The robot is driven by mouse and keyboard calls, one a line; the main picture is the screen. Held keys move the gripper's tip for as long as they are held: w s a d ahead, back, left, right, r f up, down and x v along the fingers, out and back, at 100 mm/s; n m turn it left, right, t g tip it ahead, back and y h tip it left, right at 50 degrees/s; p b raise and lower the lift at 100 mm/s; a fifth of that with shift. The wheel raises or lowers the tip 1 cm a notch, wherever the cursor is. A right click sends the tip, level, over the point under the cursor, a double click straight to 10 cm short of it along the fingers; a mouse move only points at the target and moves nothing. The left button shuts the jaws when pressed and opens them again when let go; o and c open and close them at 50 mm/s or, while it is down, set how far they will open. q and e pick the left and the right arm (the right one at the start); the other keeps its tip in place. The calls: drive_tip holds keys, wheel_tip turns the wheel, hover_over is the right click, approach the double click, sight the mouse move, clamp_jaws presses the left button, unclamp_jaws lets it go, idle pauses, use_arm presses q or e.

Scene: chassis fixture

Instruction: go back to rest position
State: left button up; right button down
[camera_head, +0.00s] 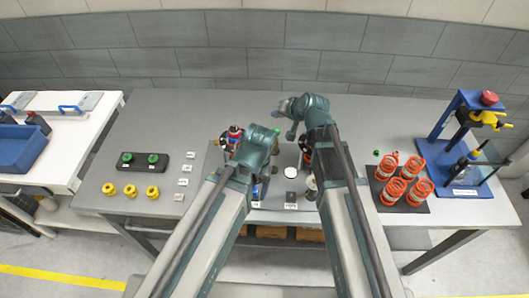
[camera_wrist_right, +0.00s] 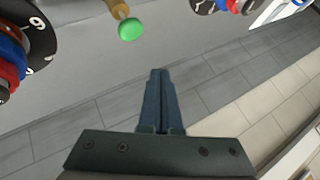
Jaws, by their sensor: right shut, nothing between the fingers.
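My right gripper (camera_wrist_right: 160,75) is shut and empty in the wrist view, its two blue fingers pressed together. In the head view my right arm reaches over the middle of the table and its wrist end bends left near the back edge. My left arm also reaches over the table, and its gripper is hidden behind its own links. The chassis fixture between and behind the arms is largely covered. Dark wheels (camera_wrist_right: 40,38) with red and blue parts and a green-tipped pin (camera_wrist_right: 131,29) show in the wrist view, apart from the gripper.
A white side table (camera_head: 85,135) with a blue bin (camera_head: 20,147) stands left. A tiled wall lies behind.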

drive_tip(key=s+d+f+n+g+h+b, duration=0.1)
drive_tip(key=s+d+f+n+g+h, duration=0.1)
drive_tip(key=s, duration=0.6)
drive_tip(key=s+d+f+n+g+h+b, duration=0.1)
drive_tip(key=s+f+g+h, duration=0.1)
drive_tip(key=s+f, duration=0.3)
drive_tip(key=s+d+f+n+g+h+b, duration=0.2)
drive_tip(key=s+f+g, duration=0.1)
drive_tip(key=s, duration=0.9)
drive_tip(key=shift+s+d+f+n+g+h, duration=0.3)
drive_tip(key=shift+s+g+h, duration=0.05)
drive_tip(key=shift+g+h, duration=0.05)
